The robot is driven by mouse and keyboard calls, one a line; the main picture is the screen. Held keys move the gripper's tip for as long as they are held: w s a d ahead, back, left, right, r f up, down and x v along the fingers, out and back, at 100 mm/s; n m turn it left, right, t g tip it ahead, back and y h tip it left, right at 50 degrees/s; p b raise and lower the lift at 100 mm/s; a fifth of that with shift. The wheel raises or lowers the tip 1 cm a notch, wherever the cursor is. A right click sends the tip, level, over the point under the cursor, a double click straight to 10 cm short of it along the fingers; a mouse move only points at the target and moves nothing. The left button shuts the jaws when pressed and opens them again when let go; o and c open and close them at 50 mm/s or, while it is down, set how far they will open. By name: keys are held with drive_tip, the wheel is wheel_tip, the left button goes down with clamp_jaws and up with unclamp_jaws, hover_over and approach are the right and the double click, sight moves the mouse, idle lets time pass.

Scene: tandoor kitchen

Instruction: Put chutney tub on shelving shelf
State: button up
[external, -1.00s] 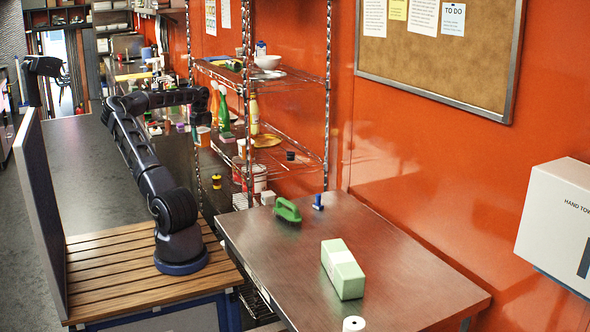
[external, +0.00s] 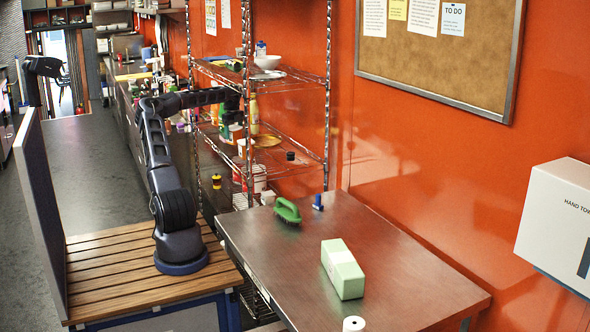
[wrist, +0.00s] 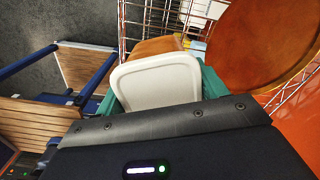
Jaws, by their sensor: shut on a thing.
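The chutney tub, with a white lid (wrist: 155,84) and an orange-brown body, is between the green fingers of my gripper (wrist: 160,92) in the wrist view. My gripper (external: 231,128) is shut on it. In the external view the gripper is at the left side of the wire shelving (external: 327,110), around middle-shelf height. The tub is small and partly hidden there. I cannot tell whether it touches the shelf. An orange plate (wrist: 265,40) lies on the shelf, right of the tub in the wrist view; it also shows in the external view (external: 267,141).
A white cup (external: 241,149) and a small dark object (external: 291,156) stand on the middle shelf. The upper shelf holds a bowl (external: 266,62). The steel table (external: 400,270) carries a green brush (external: 287,210) and a pale green box (external: 342,268).

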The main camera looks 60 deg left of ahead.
sight(237, 138)
drive_tip(key=shift+w, duration=0.75)
drive_tip(key=shift+f, duration=1.75)
drive_tip(key=shift+f, duration=0.15)
drive_tip(key=o, duration=1.2)
drive_tip(key=shift+r, duration=2.15)
